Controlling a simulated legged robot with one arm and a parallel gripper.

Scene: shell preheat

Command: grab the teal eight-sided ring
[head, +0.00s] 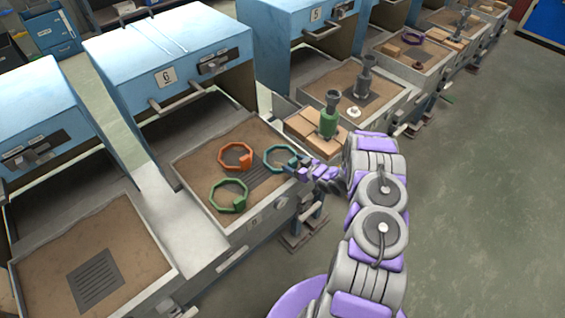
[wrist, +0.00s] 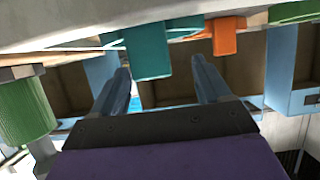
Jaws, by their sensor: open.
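The teal eight-sided ring (head: 266,159) lies in the sand tray (head: 189,203) in front of the blue unit marked 6, near the tray's right corner. My gripper (head: 297,169) is at that corner, right beside the ring's right side; in the head view its fingers overlap the ring's edge. In the wrist view my gripper (wrist: 160,67) is open, with two blue fingers apart. A teal block of the ring (wrist: 150,50) shows between and beyond the fingers. Contact cannot be told. The rest of the ring is mostly hidden there.
An orange ring (head: 223,159) lies just left of the teal one, and a green ring (head: 214,191) lies nearer the tray's front. A green cylinder (head: 328,122) stands on wooden blocks (head: 300,124) to the right. The floor (head: 470,200) at right is clear.

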